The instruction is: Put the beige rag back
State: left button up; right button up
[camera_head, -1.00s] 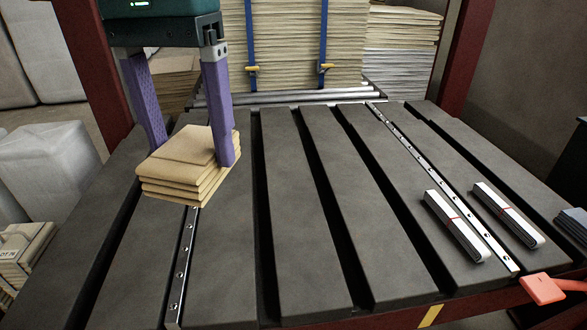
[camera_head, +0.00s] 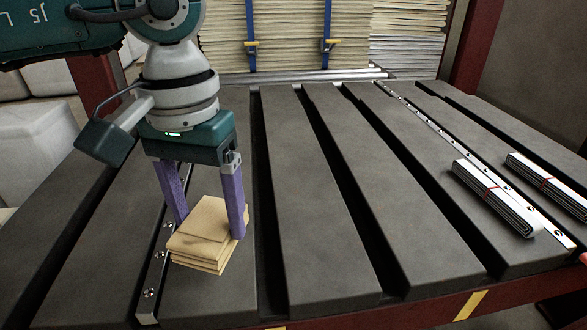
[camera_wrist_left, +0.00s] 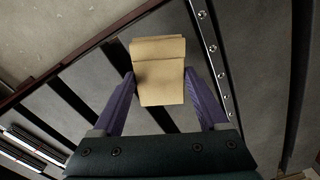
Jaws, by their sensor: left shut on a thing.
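The beige rag (camera_head: 206,229) is a folded, layered stack at the left of the slatted grey table in the head view. My left gripper (camera_head: 207,222) has its two purple fingers shut on the rag, one on each side. In the left wrist view the rag (camera_wrist_left: 159,72) sits between the fingertips of the left gripper (camera_wrist_left: 158,82). It is over or on a slat beside the metal strip; I cannot tell whether it touches the table. My right gripper is not in view.
Two white bundles with red bands, one (camera_head: 496,198) nearer and one (camera_head: 550,182) farther right, lie on the right of the table (camera_head: 310,240). Tall strapped stacks (camera_head: 290,35) stand behind. The middle slats are clear, with dark gaps between them.

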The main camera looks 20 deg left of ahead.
aim_at(214, 241)
pick_arm(q)
notch_tip(214, 241, down, 5)
jog(key=shift+b, duration=1.1)
jog(key=shift+f, duration=0.1)
jog(key=o, duration=1.1)
